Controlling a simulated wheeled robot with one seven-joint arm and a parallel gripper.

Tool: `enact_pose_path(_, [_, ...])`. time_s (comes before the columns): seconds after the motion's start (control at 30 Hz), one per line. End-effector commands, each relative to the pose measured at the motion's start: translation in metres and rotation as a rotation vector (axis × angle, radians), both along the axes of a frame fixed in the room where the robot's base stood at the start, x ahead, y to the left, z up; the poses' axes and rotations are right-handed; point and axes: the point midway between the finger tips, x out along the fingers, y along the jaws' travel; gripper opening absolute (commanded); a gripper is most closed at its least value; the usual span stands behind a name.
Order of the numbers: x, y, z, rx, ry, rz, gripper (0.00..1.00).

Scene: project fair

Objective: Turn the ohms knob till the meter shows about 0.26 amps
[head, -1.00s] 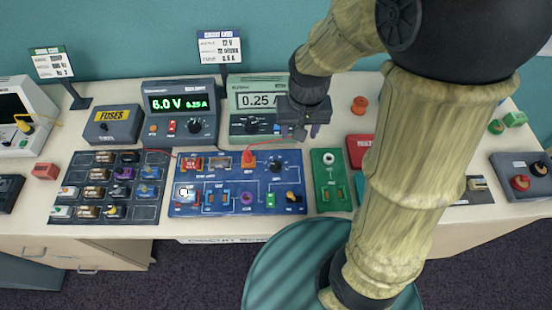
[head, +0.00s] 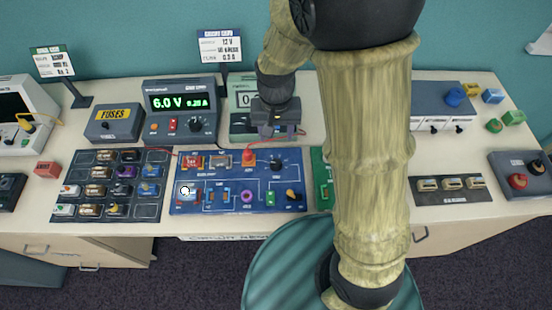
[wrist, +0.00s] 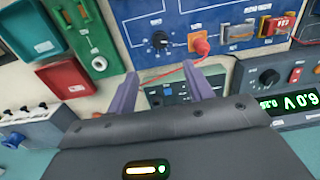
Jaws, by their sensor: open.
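The ohms knob looks to be the black knob (head: 277,165) at the upper right of the blue circuit board (head: 210,205); it also shows in the wrist view (wrist: 160,41). My gripper (head: 278,132) is open and empty, above the front of the meter (head: 240,97), just behind the board. In the wrist view my two purple-grey fingers (wrist: 162,74) point toward the knob but stay apart from it. My arm hides most of the meter's display; only its first digit, 0, shows.
The power supply (head: 180,88) reads 6.0 V; its small current digits are blurred. A red plug (head: 248,157) with a red lead sits just left of the knob. A green board (head: 318,190) stands to the right, partly behind my arm.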

Motion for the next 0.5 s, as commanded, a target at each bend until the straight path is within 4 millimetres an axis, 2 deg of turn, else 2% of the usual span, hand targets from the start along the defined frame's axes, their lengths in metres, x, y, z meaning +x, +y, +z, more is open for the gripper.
enact_pose_path(0.1, [-0.001,-0.001,-0.022,-0.002,0.005,-0.002,0.52])
enact_pose_path(0.5, [-0.001,-0.001,-0.087,-0.001,0.004,-0.002,0.52])
